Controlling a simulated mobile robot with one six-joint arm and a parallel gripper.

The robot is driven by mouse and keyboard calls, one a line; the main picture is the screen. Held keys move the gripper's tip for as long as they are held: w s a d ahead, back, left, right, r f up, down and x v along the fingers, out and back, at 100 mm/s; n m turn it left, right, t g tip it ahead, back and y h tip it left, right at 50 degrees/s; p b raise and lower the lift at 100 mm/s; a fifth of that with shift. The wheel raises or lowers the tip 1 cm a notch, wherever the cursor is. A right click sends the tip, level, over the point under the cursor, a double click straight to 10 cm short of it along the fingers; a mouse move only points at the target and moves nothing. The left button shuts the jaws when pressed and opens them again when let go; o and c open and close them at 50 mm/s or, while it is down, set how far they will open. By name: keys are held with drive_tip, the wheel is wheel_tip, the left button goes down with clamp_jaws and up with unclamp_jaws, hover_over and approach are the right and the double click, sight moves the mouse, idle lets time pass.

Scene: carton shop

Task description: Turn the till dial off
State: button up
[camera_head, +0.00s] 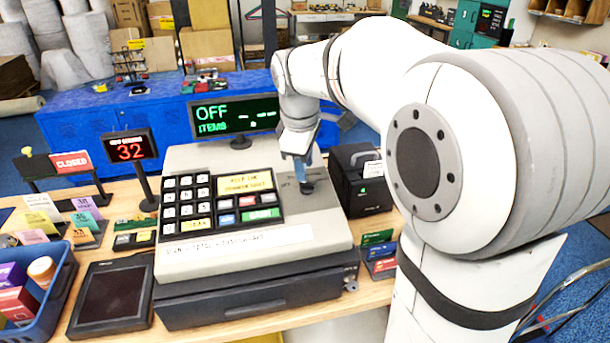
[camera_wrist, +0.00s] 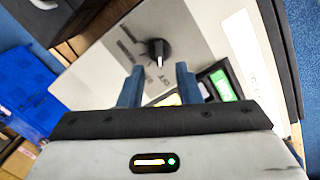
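The till (camera_head: 240,245) is a pale grey cash register on a wooden counter. Its black round dial (camera_head: 308,187) is on the sloped top, right of the keys. In the wrist view the dial (camera_wrist: 158,48) shows a white mark pointing down toward the OFF label. The till display (camera_head: 235,115) reads OFF and ITEMS in green. My gripper (camera_head: 302,168) is over the dial, pointing down. In the wrist view its blue fingers (camera_wrist: 158,70) are spread apart and empty, with the dial just beyond their tips. Contact with the dial is not visible.
A black box (camera_head: 358,180) stands right of the till, with small coloured boxes (camera_head: 380,255) in front. A red-digit display (camera_head: 132,150) and a CLOSED sign (camera_head: 70,162) stand left. A dark tablet (camera_head: 112,295) and blue basket (camera_head: 60,285) fill the front left.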

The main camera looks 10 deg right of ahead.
drive_tip(key=shift+s+a+r, duration=0.1)
drive_tip(key=shift+s+r, duration=0.05)
drive_tip(key=shift+r, duration=0.6)
drive_tip(key=shift+s+a+r, duration=0.1)
drive_tip(key=shift+r, duration=0.65)
drive_tip(key=s+f+m, duration=0.3)
drive_tip(key=s+m, duration=0.1)
drive_tip(key=s, duration=0.2)
drive_tip(key=s+d+f+m, duration=0.1)
drive_tip(key=s+f+m, duration=0.2)
drive_tip(key=s, duration=0.4)
drive_tip(key=s+f+m+t+y, duration=0.1)
drive_tip(key=s+f+m, duration=0.3)
drive_tip(key=s, duration=0.3)
drive_tip(key=shift+d+m, duration=0.35)
drive_tip(key=shift+m, duration=0.05)
drive_tip(key=shift+f, duration=0.1)
